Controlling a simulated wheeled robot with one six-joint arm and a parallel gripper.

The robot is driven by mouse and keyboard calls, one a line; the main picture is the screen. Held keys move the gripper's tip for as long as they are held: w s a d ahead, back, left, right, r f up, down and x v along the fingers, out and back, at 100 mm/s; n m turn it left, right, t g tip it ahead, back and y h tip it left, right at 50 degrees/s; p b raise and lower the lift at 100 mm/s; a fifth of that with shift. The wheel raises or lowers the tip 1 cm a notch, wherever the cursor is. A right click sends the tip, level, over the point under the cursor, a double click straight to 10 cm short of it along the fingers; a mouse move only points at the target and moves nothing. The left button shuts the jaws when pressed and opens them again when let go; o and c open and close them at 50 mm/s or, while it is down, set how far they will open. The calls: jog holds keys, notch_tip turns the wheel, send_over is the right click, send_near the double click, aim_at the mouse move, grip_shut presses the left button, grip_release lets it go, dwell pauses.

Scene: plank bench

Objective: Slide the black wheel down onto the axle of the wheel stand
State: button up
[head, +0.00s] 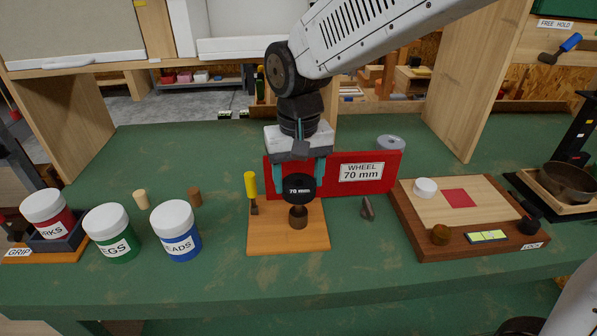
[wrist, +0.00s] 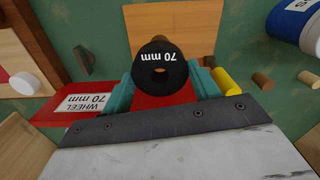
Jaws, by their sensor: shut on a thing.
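The black wheel (head: 300,187), marked 70 mm, is between the teal fingers of my gripper (head: 300,172). In the wrist view my gripper (wrist: 160,88) is shut on the wheel (wrist: 174,78), whose centre hole faces the camera. The wheel stand is an orange wooden board (head: 265,238) with a short dark brown post (head: 298,218) standing up from it. The wheel is above the post and overlaps its top in the head view. In the wrist view the post is mostly hidden behind the wheel. I cannot tell the exact gap or whether hole and axle line up.
A red panel (head: 335,190) with a WHEEL 70 mm label stands behind the stand. A yellow-handled tool (head: 251,188) is close left of the wheel. Jars (head: 176,232) stand left.

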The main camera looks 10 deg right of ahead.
jog(key=shift+f, duration=2.15)
jog(key=shift+f, duration=0.15)
jog(key=o, duration=1.1)
jog(key=shift+o, duration=0.2)
notch_tip(320, 180, up, 8)
jog(key=shift+f, duration=0.1)
